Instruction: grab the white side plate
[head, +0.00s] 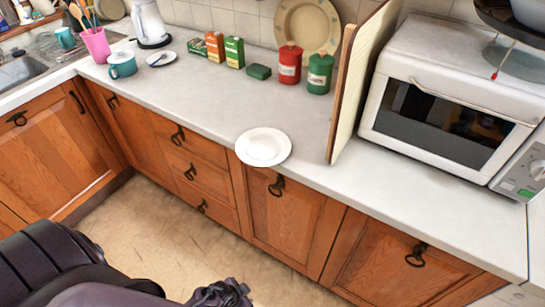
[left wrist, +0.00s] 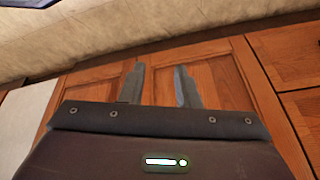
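The white side plate (head: 263,147) lies flat on the grey countertop (head: 200,100), right at its front edge, in the head view. It is round with a raised rim and is empty. My left gripper (left wrist: 159,70) shows in the left wrist view with its two grey fingers apart and nothing between them; wooden cabinet doors lie beyond. The plate is not in that view. In the head view, dark parts of my arm are at the bottom left, below and apart from the plate. My right gripper is in neither view.
A wooden board (head: 352,85) stands upright right of the plate, beside a white microwave (head: 450,85). Red (head: 290,64) and green (head: 320,73) canisters stand behind. A teal mug (head: 122,65) is at the left. The counter around the plate is clear.

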